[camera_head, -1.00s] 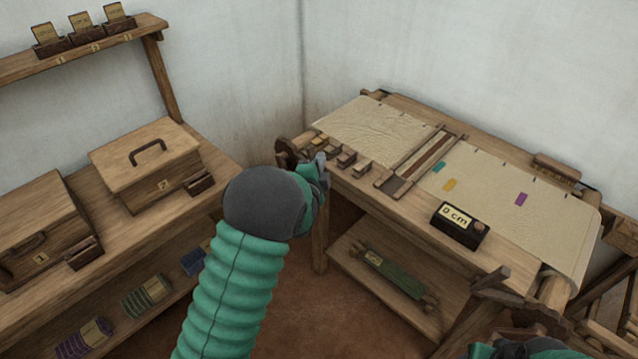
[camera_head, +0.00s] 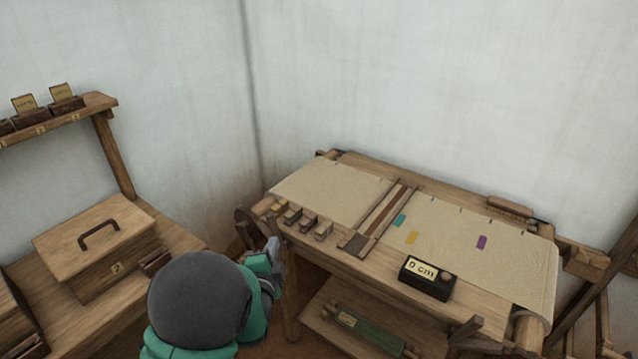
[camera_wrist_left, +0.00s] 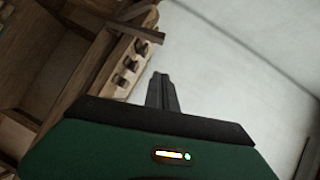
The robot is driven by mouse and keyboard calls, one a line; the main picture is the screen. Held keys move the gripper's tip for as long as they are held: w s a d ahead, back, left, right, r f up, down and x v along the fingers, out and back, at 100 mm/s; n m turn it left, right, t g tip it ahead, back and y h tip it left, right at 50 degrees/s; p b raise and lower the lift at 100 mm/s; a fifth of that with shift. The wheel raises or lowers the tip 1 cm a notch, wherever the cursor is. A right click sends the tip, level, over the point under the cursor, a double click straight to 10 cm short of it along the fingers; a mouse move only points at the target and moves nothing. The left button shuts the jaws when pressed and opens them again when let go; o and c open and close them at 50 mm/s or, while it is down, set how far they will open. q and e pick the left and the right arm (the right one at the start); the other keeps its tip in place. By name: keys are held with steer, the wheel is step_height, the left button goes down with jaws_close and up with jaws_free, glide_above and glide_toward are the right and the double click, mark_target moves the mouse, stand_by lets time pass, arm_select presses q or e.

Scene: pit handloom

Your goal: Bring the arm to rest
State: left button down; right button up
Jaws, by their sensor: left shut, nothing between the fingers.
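My left gripper (camera_head: 272,255) is in the lower middle of the head view, behind the dark round joint of my left arm. It is beside the left end of the loom (camera_head: 345,198), apart from the small wooden blocks as far as I can tell. In the left wrist view its fingers (camera_wrist_left: 161,92) are together with nothing between them. My right gripper does not show in the head view.
The loom table carries cloth, coloured patches, small wooden blocks (camera_head: 294,216) and a black "0 cm" counter (camera_head: 427,277). A lidded box marked 2 (camera_head: 95,245) stands on the left bench. A shelf (camera_head: 60,115) holds card holders. A green roll (camera_head: 365,330) lies below the loom.

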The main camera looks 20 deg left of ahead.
arm_select(q)
steer(key=s+d+n+g+h+p, duration=0.1)
steer(key=s+n+g, duration=0.3)
steer(key=s, duration=0.4)
steer(key=s+d+n+g+h+p, duration=0.1)
steer(key=s+d+n+g+p, duration=0.3)
steer(key=s, duration=0.5)
steer(key=s+d+n+g+h+p, duration=0.1)
steer(key=s+d+n+g+p, duration=0.1)
steer(key=s, duration=0.6)
steer(key=n+g+p, duration=0.1)
steer(key=n+g, duration=0.1)
steer(key=g, duration=0.1)
steer(key=shift+s+d+f+n, duration=0.15)
steer(key=shift+s+f+n, duration=0.1)
steer(key=shift+n, duration=0.05)
steer(key=shift+d, duration=0.1)
steer(key=shift+d, duration=0.2)
steer(key=shift+a, duration=0.2)
steer(key=shift+d, duration=0.1)
